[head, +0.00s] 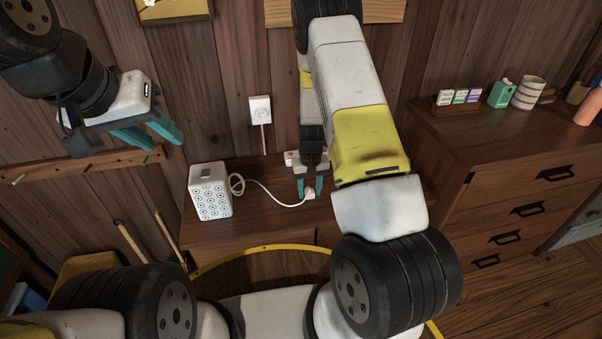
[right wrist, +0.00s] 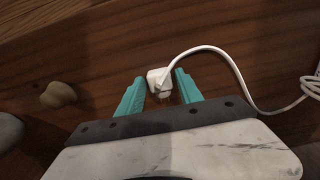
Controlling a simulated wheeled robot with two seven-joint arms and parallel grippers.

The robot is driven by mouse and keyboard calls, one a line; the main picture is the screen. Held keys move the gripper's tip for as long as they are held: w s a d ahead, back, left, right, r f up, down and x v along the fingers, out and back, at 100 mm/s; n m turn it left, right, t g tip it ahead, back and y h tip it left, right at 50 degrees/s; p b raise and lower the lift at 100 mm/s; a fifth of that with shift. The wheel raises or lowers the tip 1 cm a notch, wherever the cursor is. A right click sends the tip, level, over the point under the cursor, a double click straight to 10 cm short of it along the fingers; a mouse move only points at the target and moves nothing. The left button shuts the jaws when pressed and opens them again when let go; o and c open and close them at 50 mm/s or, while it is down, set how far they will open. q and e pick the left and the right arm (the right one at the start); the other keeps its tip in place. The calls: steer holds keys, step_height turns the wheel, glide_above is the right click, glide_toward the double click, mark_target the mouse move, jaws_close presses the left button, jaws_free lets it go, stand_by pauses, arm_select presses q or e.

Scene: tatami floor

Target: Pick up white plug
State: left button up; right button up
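The white plug (head: 310,195) lies near the front edge of the small wooden cabinet top, on the end of a white cord. My right gripper (head: 310,187) points down at it. In the right wrist view the plug (right wrist: 158,79) sits between the teal fingertips of my right gripper (right wrist: 158,78). The fingers are apart, with narrow gaps seeming to show on both sides of the plug. The cord runs from the plug to a white power box (head: 210,190) covered with sockets. My left gripper (head: 158,136) is open and empty, raised at the upper left.
A white wall outlet (head: 260,110) with a cord hangs behind the cabinet top (head: 255,212). A peg rail (head: 85,165) is on the wall at left. A dresser (head: 500,165) with small boxes and cups stands at right. A rounded tan knob (right wrist: 58,94) shows in the wrist view.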

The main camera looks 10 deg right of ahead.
mark_target(310, 194)
jaws_close()
steer(key=shift+r, duration=0.55)
step_height(310, 194, up, 2)
steer(key=shift+r, duration=0.1)
steer(key=shift+s+r, duration=0.2)
steer(key=shift+s, duration=0.4)
steer(key=s+a+r, duration=0.1)
steer(key=s, duration=1.3)
steer(key=shift+s+a+r, duration=0.15)
steer(key=shift+s+a, duration=0.15)
steer(key=shift+s, duration=0.1)
